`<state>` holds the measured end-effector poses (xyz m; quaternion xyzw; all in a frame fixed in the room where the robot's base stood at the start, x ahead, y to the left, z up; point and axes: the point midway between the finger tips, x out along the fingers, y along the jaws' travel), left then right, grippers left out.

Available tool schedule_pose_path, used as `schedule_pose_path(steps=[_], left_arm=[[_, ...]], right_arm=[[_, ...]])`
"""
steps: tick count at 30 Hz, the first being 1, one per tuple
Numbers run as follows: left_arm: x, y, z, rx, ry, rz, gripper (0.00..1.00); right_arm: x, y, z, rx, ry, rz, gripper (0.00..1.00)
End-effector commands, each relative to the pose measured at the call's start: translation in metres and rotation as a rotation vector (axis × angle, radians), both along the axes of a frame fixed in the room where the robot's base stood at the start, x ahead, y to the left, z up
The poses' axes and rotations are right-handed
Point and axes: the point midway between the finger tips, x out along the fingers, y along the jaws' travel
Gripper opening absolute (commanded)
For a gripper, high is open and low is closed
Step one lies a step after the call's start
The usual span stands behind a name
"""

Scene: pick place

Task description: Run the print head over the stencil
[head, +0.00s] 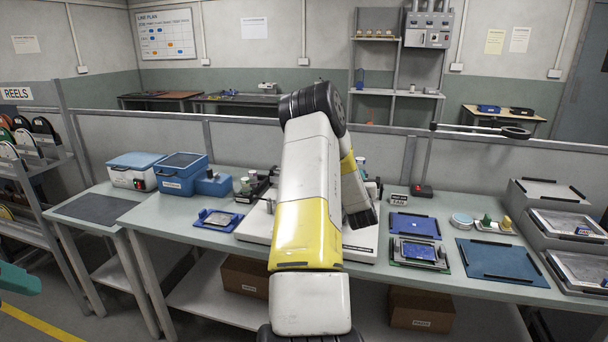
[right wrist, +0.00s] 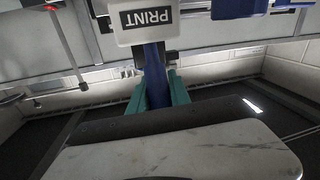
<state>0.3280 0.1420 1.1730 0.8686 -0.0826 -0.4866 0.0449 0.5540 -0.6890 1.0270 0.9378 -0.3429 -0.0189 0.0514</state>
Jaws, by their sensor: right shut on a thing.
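In the right wrist view, the teal fingers of my right gripper (right wrist: 157,92) are shut on an upright dark blue handle (right wrist: 155,70). A white block marked PRINT (right wrist: 148,20) shows at the handle's upper end; I take this to be the print head. In the head view my right arm crosses the middle of the bench and hides that gripper and most of the printer. Parts of the printer's white base (head: 252,228) show on both sides of the arm. I cannot make out the stencil. A teal part of my left gripper (head: 20,280) shows at the left edge.
Left of the printer is a blue board holder (head: 218,219). Right of it are a blue tray (head: 412,224), a green board fixture (head: 440,262) and a blue mat (head: 502,270). Blue boxes (head: 180,180) stand back left. Framed trays (head: 580,270) are at far right.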

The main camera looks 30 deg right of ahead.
Motion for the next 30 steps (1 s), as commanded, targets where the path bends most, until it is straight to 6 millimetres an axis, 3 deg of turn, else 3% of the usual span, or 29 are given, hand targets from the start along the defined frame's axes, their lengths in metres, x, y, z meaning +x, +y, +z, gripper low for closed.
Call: schedule_pose_path(steps=[6, 21, 22, 24, 30], left_arm=[[0.0, 0.0, 0.0, 0.0, 0.0, 0.0, 0.36], [0.0, 0.0, 0.0, 0.0, 0.0, 0.0, 0.36], [0.0, 0.0, 0.0, 0.0, 0.0, 0.0, 0.36], [0.0, 0.0, 0.0, 0.0, 0.0, 0.0, 0.36], [0.0, 0.0, 0.0, 0.0, 0.0, 0.0, 0.36]], right_arm=[[-0.017, -0.015, -0.001, 0.001, 0.001, -0.002, 0.0], [-0.023, -0.02, 0.0, 0.001, 0.001, -0.006, 0.0], [-0.023, -0.02, 0.0, 0.0, 0.002, -0.006, 0.29], [-0.023, -0.02, 0.0, 0.0, 0.002, -0.006, 0.43], [-0.022, -0.019, 0.0, 0.0, 0.001, -0.002, 0.45]])
